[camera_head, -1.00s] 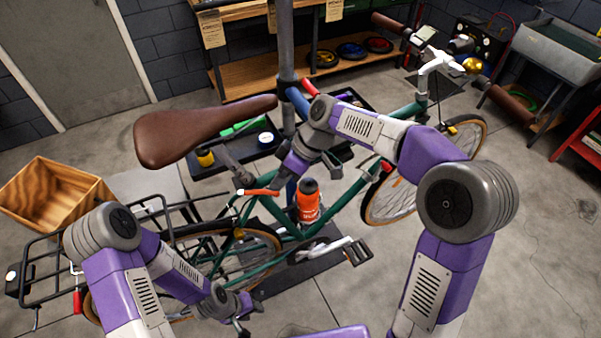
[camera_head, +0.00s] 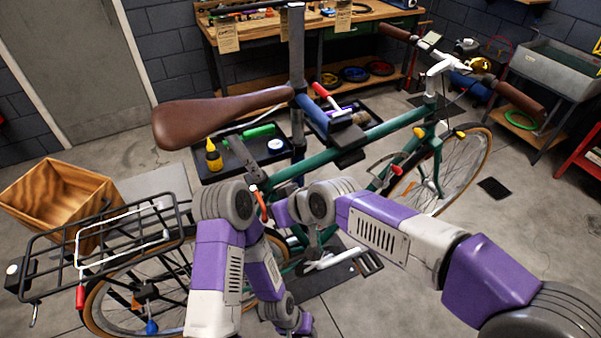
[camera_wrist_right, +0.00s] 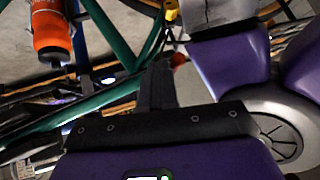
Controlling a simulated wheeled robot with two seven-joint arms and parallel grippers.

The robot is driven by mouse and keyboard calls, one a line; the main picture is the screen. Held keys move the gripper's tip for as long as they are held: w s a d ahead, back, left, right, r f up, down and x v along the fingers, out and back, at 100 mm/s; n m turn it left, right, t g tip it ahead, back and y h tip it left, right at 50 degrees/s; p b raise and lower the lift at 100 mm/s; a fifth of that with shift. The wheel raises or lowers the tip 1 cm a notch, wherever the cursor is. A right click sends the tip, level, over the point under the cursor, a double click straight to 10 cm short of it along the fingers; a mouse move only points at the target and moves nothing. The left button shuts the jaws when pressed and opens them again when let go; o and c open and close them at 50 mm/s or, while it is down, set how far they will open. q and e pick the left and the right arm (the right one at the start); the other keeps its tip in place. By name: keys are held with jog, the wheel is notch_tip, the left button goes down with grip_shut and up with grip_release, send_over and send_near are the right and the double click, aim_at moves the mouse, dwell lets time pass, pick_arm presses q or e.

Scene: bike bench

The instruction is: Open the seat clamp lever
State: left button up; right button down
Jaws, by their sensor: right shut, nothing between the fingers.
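The seat clamp lever (camera_head: 262,205) is a small orange-red lever below the brown saddle (camera_head: 220,115), at the seat tube of the green bicycle. In the head view my right forearm and wrist stand just right of the lever, and they hide my right gripper's fingers. In the right wrist view my right gripper (camera_wrist_right: 158,85) is shut and empty, with green frame tubes beyond it. I cannot make out the lever in that view, nor any contact with it. My left arm hangs down in front of the rear wheel, and its fingers are not visible at the bottom edge.
A stand post (camera_head: 297,60) holds the bicycle. A black rear rack (camera_head: 100,235) and a wooden crate (camera_head: 45,200) are at left. A tool tray with a yellow bottle (camera_head: 213,155) lies behind. An orange bottle (camera_wrist_right: 52,35) shows in the wrist view.

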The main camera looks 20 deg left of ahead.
pick_arm(q)
jog(key=shift+s+r+p, duration=0.15)
jog(key=shift+r+p, duration=0.2)
jog(key=shift+p, duration=0.1)
pick_arm(e)
jog(key=shift+w+a, duration=0.35)
jog(key=shift+a, duration=0.3)
pick_arm(q)
jog(key=shift+r+p, duration=0.6)
jog(key=shift+r, duration=0.05)
pick_arm(e)
jog(key=v, duration=0.7)
jog(key=shift+s+d, duration=0.15)
jog(key=shift+d, duration=0.05)
jog(key=shift+r, duration=0.15)
